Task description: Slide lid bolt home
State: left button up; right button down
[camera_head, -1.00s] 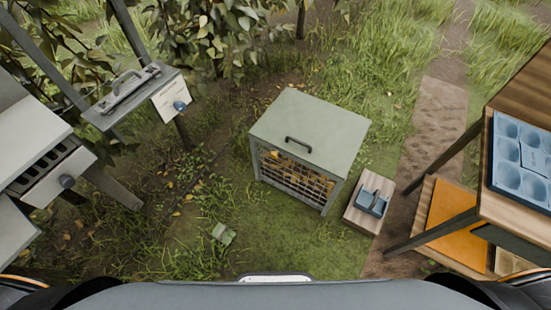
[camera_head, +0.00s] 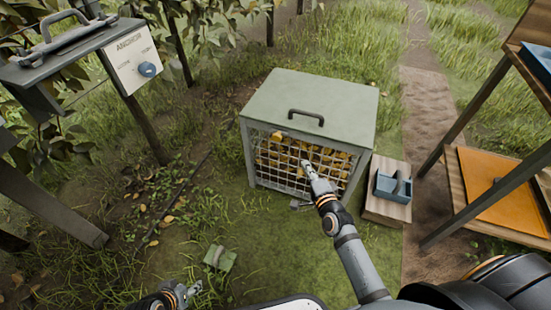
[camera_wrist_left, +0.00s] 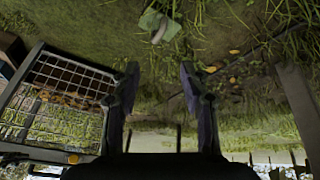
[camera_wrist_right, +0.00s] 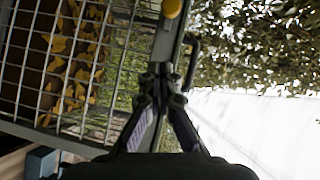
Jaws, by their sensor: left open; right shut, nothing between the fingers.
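The green-grey crate (camera_head: 310,100) has a flat lid with a black handle (camera_head: 305,117) and a wire-mesh front. A yellow knob (camera_head: 277,137) sits at the front upper edge, left of the handle; it shows larger in the right wrist view (camera_wrist_right: 172,8). The bolt itself is too small to make out. My right gripper (camera_head: 307,165) is shut and empty in front of the mesh, right of the knob and below the handle; contact is unclear. My left gripper (camera_head: 193,288) is open and empty, low over the grass, left of the crate.
A wooden block with a blue holder (camera_head: 393,186) stands right of the crate. A table with an orange shelf (camera_head: 500,195) stands further right. A panel with a blue knob (camera_head: 147,69) is at left. A small green object (camera_head: 218,258) lies on the grass.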

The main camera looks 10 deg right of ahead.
pick_arm(q)
jog(key=shift+r, duration=0.35)
pick_arm(e)
jog(key=shift+w+a+r, duration=0.1)
jog(key=shift+a+r, duration=0.1)
jog(key=shift+r, duration=0.35)
jog(key=b, duration=0.2)
send_near(281, 134)
jog(key=d, duration=0.3)
jog(key=w+a, duration=0.1)
jog(key=w, duration=0.1)
jog(key=w+a, duration=0.2)
jog(key=shift+a+f+b, duration=0.1)
jog(key=shift+f+b, duration=0.25)
jog(key=shift+f, duration=0.05)
pick_arm(q)
jog(key=w+r+t, duration=0.7)
jog(key=w+r, duration=0.2)
jog(key=w, duration=0.3)
jog(key=shift+a+t, duration=0.3)
jog(key=shift+a, duration=0.15)
